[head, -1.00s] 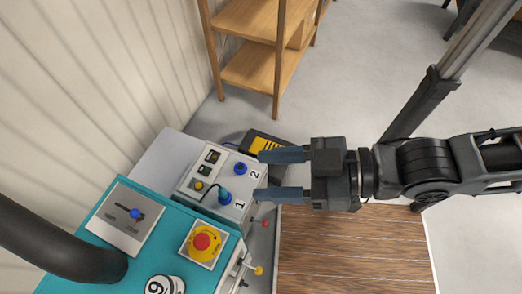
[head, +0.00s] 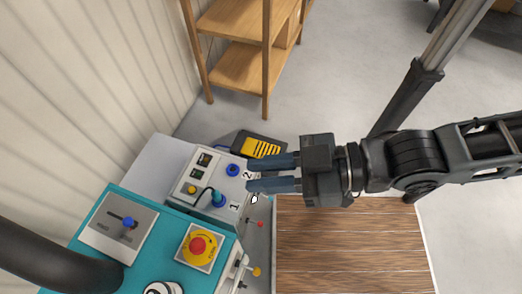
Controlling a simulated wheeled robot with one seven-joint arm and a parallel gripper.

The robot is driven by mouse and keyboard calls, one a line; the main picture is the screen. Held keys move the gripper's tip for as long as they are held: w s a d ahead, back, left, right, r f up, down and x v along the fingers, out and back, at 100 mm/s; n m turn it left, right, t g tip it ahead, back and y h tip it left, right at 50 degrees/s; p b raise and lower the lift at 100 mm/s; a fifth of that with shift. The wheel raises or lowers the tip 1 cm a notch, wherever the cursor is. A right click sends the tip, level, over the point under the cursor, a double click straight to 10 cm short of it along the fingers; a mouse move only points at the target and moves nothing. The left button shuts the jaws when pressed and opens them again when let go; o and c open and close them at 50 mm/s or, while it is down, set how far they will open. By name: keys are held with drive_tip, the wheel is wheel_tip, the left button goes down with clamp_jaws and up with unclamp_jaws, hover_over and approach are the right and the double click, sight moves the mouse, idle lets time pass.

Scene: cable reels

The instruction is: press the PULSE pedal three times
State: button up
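A black pedal with a ridged yellow top (head: 262,147) is on the floor behind my gripper, beside the grey control box; I cannot read any PULSE lettering on it. My gripper (head: 250,174) is in front of it in the picture, fingers pointing left and overlapping the right edge of the control box. The two dark blue fingers stand apart with a narrow gap and nothing visible between them. The upper finger partly covers the pedal's near edge. I cannot tell the gripper's height above the pedal.
The grey control box (head: 195,178) has sockets marked 1 and 2, a teal plug in 1. A teal cabinet (head: 160,240) carries a red stop button (head: 197,246) and a blue-knobbed lever (head: 128,222). A wooden shelf (head: 245,70) stands behind. A wooden platform (head: 350,245) lies at lower right.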

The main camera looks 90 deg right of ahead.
clamp_jaws()
idle(1.2)
